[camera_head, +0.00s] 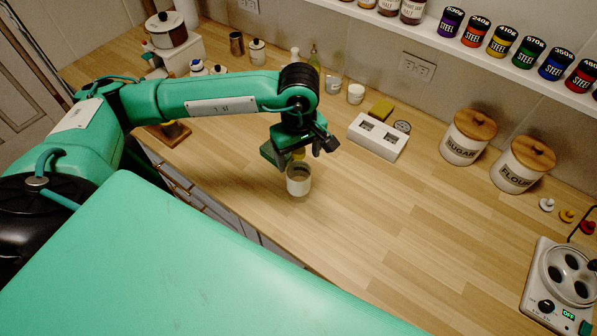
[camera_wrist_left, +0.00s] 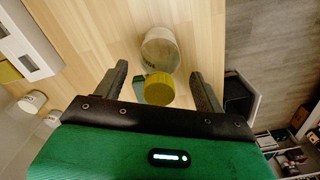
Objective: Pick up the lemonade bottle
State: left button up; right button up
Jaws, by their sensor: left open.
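The lemonade bottle (camera_head: 299,184) appears to be the pale, see-through container standing on the wooden counter below my left gripper (camera_head: 301,153). In the left wrist view, the bottle (camera_wrist_left: 160,50) has a yellow cap (camera_wrist_left: 159,87) that shows between the two spread fingers of my left gripper (camera_wrist_left: 160,76). The gripper is open, with visible gaps between the cap and both fingers. The gripper partly hides the bottle's top in the head view. My right gripper is not in view.
Sugar (camera_head: 462,147) and flour (camera_head: 514,176) canisters stand farther right, near the wall. A white appliance (camera_head: 560,285) is at lower right. The middle right counter is clear.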

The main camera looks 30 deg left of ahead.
pick_arm(q)
jog(key=shift+f, duration=0.5)
jog(key=c, duration=1.3)
jog(key=shift+r, duration=0.1)
